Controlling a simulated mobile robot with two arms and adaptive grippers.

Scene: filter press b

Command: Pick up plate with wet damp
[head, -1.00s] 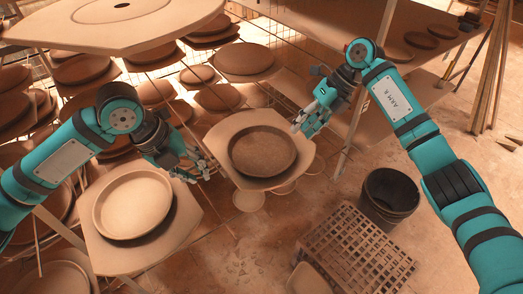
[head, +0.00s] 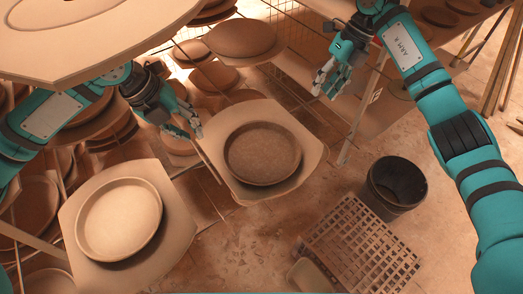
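A darker brown round plate (head: 263,153), which looks damp, lies on a pale board (head: 304,165) in the middle of the head view. A paler, drier-looking plate (head: 118,220) lies on another board (head: 172,240) at lower left. My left gripper (head: 196,128) is empty and its fingers look apart. It is just left of the darker plate's board, and I cannot tell whether it touches it. My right gripper (head: 325,88) is open and empty, up and to the right of the darker plate, clear of its board.
A large board (head: 80,35) covers the upper left and hides part of my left arm. Racks with several more plates (head: 243,38) stand behind. A black bucket (head: 396,185) and a slatted crate (head: 365,245) stand on the floor at right. Wooden poles (head: 505,60) lean at far right.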

